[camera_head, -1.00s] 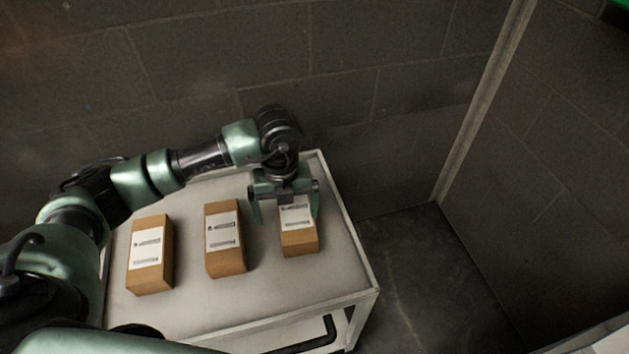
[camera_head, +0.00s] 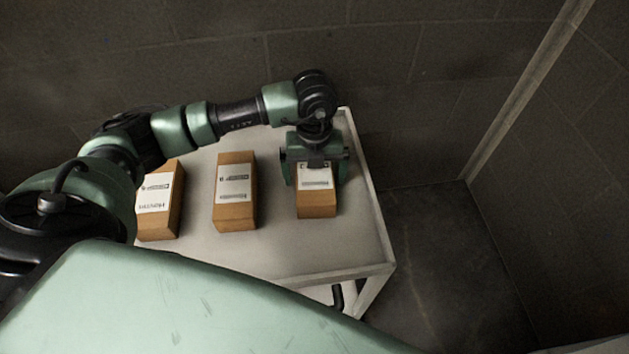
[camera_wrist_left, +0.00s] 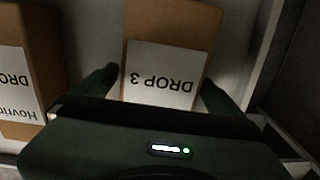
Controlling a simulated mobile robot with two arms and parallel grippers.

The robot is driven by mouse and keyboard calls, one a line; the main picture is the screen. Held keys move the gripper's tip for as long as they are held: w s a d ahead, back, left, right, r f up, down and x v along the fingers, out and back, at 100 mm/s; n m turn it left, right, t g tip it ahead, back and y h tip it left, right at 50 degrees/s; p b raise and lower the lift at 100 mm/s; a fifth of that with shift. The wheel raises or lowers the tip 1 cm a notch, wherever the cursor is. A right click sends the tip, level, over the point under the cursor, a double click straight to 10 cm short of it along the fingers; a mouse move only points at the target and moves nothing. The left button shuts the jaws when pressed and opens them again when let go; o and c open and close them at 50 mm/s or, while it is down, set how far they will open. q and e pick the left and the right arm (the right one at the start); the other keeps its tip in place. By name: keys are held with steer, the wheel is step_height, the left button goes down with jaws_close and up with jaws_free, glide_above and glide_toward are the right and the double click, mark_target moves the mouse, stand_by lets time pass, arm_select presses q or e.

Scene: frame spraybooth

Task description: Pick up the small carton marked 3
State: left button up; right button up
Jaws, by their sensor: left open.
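The small carton marked 3 (camera_head: 316,205) stands on the cart top at the right of a row of cartons. Its white label, reading "DROP 3" upside down, shows in the left wrist view, where the carton (camera_wrist_left: 185,25) lies between the fingers. My left gripper (camera_head: 316,178) is open over the carton's far part, one finger on each side of it. Part of the carton's top is hidden under the gripper. My right gripper is not in view.
Two similar labelled cartons, a middle one (camera_head: 236,205) and a left one (camera_head: 161,222), stand on the pale cart top (camera_head: 275,245). The cart has a raised rim (camera_head: 372,205). A block wall (camera_head: 390,75) stands behind it.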

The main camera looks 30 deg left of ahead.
arm_select(q)
steer(key=shift+r, duration=0.1)
steer(key=c, duration=1.7)
steer(key=shift+c, duration=1.3)
steer(key=shift+r, duration=0.15)
